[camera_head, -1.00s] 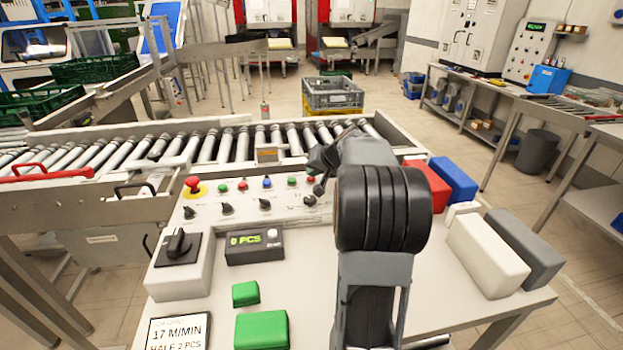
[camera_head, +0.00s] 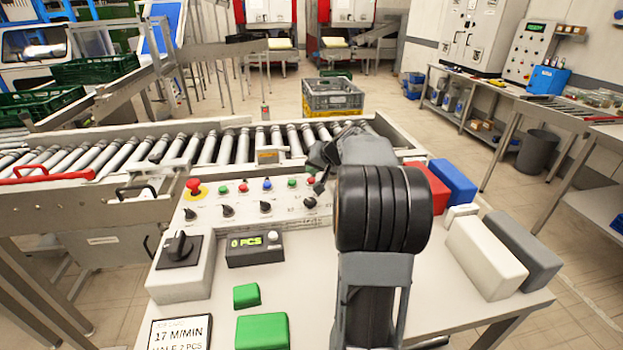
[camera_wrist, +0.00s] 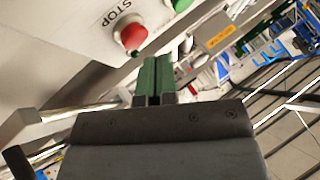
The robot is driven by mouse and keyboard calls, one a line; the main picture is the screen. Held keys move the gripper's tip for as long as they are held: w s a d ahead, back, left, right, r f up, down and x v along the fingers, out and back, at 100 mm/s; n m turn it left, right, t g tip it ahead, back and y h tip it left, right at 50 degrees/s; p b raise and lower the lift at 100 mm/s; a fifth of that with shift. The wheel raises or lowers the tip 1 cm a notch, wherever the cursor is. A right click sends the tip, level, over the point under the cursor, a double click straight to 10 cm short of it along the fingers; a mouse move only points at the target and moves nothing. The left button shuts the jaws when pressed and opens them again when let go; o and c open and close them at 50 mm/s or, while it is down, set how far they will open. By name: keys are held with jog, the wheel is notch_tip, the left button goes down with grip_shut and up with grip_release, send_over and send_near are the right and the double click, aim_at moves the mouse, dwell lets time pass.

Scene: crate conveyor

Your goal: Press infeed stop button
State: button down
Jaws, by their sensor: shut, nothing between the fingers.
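In the wrist view a red button (camera_wrist: 132,37) sits on a pale panel beside the printed word STOP. My gripper (camera_wrist: 155,62) has green fingertips, pressed together with nothing between them. The tips are just right of and below the red button in that picture; whether they touch it I cannot tell. In the head view the control panel (camera_head: 285,212) carries a red button (camera_head: 310,181) at its right end, close to my gripper (camera_head: 319,187), which my arm partly hides. Another red button (camera_head: 244,188) sits further left. Labels there are too small to read.
A red mushroom knob on a yellow base (camera_head: 195,188) and several black rotary knobs share the panel. The roller conveyor (camera_head: 230,145) runs behind it. Red (camera_head: 437,187), blue, white and grey blocks lie right of my arm. Green blocks (camera_head: 262,331) lie in front.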

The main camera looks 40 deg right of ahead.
aim_at(314, 179)
jog(key=shift+r, duration=0.1)
jog(key=shift+r+p, duration=1.65)
jog(key=shift+r, duration=0.8)
jog(key=shift+s+d, duration=0.1)
